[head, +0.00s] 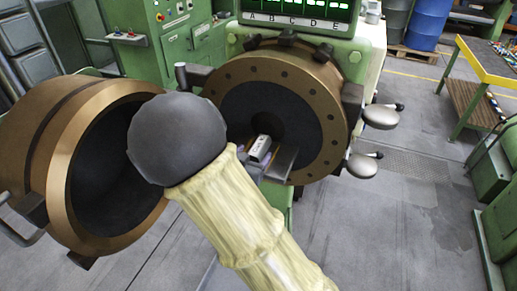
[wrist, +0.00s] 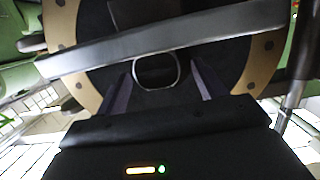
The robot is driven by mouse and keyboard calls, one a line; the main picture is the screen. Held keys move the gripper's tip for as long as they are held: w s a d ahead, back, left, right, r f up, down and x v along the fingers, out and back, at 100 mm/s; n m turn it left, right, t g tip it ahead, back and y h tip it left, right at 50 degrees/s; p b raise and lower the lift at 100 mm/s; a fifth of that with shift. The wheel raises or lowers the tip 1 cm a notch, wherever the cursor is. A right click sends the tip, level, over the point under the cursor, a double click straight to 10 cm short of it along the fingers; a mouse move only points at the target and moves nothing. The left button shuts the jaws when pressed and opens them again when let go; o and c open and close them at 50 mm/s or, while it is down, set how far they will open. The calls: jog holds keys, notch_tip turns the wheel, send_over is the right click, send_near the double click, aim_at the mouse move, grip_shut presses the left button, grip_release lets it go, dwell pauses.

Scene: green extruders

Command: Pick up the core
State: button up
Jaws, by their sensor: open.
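My gripper (wrist: 163,75) is open in the wrist view, with one finger on each side of a dark rounded piece with a pale rim (wrist: 155,71). This piece may be the core; I cannot tell whether the fingers touch it. A grey bar (wrist: 205,28) crosses just beyond it. In the head view the extruder's round opening has a bronze flange (head: 230,78) and a dark face (head: 240,97) with a central hole. A small pale block (head: 260,149) shows low in front of that face.
A swung-open bronze ring (head: 60,190) stands at left. Grey round-ended handles (head: 380,117) stick out at right of the flange. A green machine with a lit panel (head: 300,10) stands behind. A yellow-edged table (head: 490,65) is at far right. Floor (head: 400,220) at right is clear.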

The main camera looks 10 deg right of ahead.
aim_at(258, 147)
jog(key=p+x, duration=0.1)
jog(key=x, duration=0.4)
jog(key=shift+f, duration=0.1)
jog(key=shift+s, duration=0.1)
jog(key=c, duration=1.3)
jog(key=shift+c, duration=0.2)
notch_tip(258, 147, up, 10)
jog(key=shift+r, duration=0.1)
